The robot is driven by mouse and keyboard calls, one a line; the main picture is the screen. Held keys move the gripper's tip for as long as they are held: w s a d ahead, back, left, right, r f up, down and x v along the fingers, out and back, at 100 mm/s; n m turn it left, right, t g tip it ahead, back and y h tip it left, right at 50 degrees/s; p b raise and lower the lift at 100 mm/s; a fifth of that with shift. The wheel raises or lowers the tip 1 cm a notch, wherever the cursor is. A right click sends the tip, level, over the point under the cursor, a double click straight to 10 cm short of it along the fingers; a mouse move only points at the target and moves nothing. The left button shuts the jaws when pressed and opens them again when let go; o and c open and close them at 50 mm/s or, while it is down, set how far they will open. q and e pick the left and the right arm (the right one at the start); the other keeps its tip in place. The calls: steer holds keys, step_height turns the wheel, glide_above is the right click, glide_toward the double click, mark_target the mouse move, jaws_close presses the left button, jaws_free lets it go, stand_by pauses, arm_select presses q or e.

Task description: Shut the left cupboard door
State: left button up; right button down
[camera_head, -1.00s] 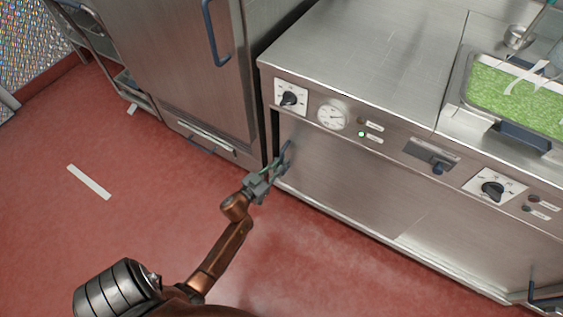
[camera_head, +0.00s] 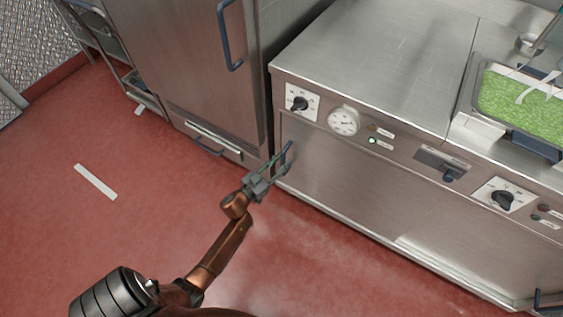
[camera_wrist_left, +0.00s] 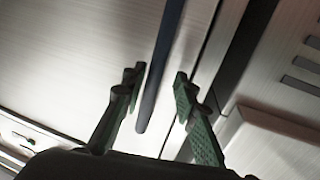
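The left cupboard door (camera_head: 345,185) is the steel panel under the control strip of the kettle unit. It looks flush or nearly flush with the front; I cannot tell if a small gap is left. Its dark blue bar handle (camera_head: 287,154) is at the door's upper left. My left gripper (camera_head: 272,166) is at this handle. In the left wrist view the handle (camera_wrist_left: 160,70) runs between the two green fingers of my left gripper (camera_wrist_left: 158,80), which are apart with space on both sides. My right gripper is not in view.
A tall steel cabinet (camera_head: 190,60) stands left of the unit, close to the gripper. Dials and a gauge (camera_head: 343,121) sit above the door. A tray of green food (camera_head: 520,105) is on top at right.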

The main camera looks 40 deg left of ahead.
arm_select(q)
steer(key=shift+d, duration=0.15)
steer(key=s, duration=1.2)
steer(key=shift+a, duration=0.3)
